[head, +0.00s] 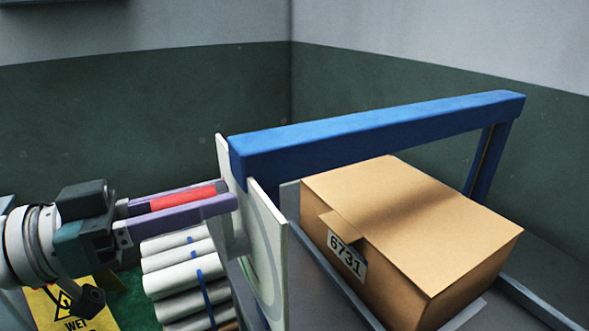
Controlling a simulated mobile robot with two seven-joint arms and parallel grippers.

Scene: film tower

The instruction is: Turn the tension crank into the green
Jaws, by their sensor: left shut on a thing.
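The tension crank shows its red handle (182,196) at the left of the head view, pointing sideways out from a pale upright panel (270,252). My left gripper (223,192) comes in from the left with its two purple fingers along the handle, one on each side. It is shut on the red handle, with the fingertips close to the panel. The panel is seen at a steep angle, with a faint ring on its face. I cannot make out a green zone or a pointer. My right gripper is not in view.
A blue beam frame (375,132) spans behind the panel. A cardboard box (410,225) marked 6731 sits under it, on the right. Several pale rolls (185,278) lie below my left gripper. A yellow wet-floor sign (65,308) is at the lower left.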

